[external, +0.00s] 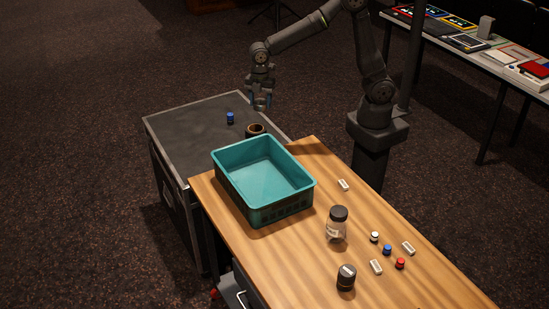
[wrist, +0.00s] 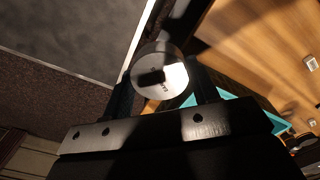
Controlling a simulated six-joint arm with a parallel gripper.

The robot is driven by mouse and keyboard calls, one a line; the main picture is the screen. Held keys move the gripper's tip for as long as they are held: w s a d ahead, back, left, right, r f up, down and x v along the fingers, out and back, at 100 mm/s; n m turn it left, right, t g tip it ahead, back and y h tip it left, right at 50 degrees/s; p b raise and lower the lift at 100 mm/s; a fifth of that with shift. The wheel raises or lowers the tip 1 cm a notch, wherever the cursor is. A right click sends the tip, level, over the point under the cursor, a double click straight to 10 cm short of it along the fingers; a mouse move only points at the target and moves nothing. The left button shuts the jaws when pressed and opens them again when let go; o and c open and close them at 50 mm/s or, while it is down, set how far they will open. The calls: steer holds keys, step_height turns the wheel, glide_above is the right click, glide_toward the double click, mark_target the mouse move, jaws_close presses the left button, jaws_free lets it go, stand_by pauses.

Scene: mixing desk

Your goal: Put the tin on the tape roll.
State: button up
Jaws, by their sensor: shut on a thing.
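My gripper (external: 261,104) hangs above the dark flight case, close to its far right edge. In the wrist view the fingers (wrist: 162,88) are closed on the sides of a round, pale grey tin (wrist: 173,75) with a dark mark on its face. The tin is small and hard to make out in the external view. The tape roll (external: 255,129), a dark ring with a brownish rim, is on the case just behind the teal crate. My gripper is above and slightly behind it in the picture, apart from it. I cannot make out the tape roll in the wrist view.
The teal crate (external: 304,181) stands close in front of the tape roll. A blue-topped small item (external: 230,118) is on the case (external: 180,125). A jar (external: 337,224), a dark canister (external: 346,279) and several small pieces are on the wooden desk (external: 270,262). The case's left part is clear.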

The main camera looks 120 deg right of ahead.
steer(key=s+d+m, duration=0.6)
steer(key=s+d, duration=1.4)
steer(key=d, duration=0.5)
glide_above(256, 128)
step_height(256, 128, down, 21)
steer(key=shift+r, duration=0.1)
steer(key=shift+w+f, duration=0.1)
steer(key=shift+f, duration=1.95)
steer(key=shift+f, duration=0.1)
steer(key=o, duration=1)
